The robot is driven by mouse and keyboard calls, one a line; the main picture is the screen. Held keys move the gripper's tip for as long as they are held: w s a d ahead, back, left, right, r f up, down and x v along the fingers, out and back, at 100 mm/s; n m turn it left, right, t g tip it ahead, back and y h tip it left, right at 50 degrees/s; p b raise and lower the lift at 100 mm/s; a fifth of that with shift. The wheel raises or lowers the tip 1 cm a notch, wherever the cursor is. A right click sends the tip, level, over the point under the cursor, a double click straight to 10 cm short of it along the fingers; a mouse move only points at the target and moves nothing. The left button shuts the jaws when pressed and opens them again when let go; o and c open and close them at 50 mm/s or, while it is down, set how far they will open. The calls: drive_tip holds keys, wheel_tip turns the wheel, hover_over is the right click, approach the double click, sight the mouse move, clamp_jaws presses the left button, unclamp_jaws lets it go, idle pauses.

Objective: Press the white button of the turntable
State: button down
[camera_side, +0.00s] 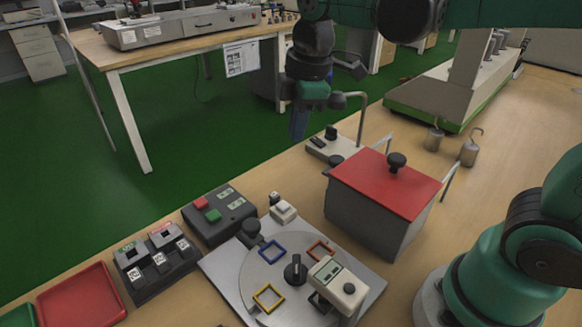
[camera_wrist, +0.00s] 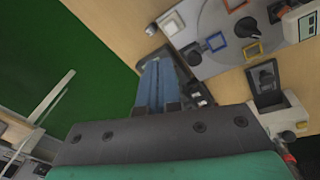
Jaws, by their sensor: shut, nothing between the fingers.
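The turntable (camera_side: 230,280) is a grey plate bearing a round disc with coloured square frames and a black knob. It also shows at the upper right of the wrist view (camera_wrist: 212,68). The white button (camera_side: 284,208) sits on a small pale block at the plate's far corner. In the wrist view the white button (camera_wrist: 171,23) lies above the fingertips. My gripper (camera_side: 297,136) has blue fingers pointing down, shut and empty. It hangs in the air beyond the button, clear of it. The fingers also show in the wrist view (camera_wrist: 159,62).
A grey box with a red lid (camera_side: 385,182) stands right of the turntable. A black box with red and green buttons (camera_side: 222,222) and a dark switch unit (camera_side: 155,268) stand left. A red tray (camera_side: 82,298) lies at the left. Hooked weights (camera_side: 469,150) stand at the back right.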

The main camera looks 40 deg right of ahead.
sight(281, 202)
drive_tip(key=w+n+g, duration=0.1)
drive_tip(key=n, duration=0.1)
drive_tip(key=w+a+n+g, duration=0.1)
drive_tip(key=n, duration=0.2)
drive_tip(key=shift+w+a+r, duration=0.15)
drive_tip(key=shift+a, duration=0.05)
wheel_tip(281, 202, down, 14)
drive_tip(key=shift+f, duration=0.1)
idle(0.5)
drive_tip(key=shift+f, duration=0.85)
wheel_tip(281, 202, up, 15)
drive_tip(key=shift+f, duration=0.2)
idle(0.7)
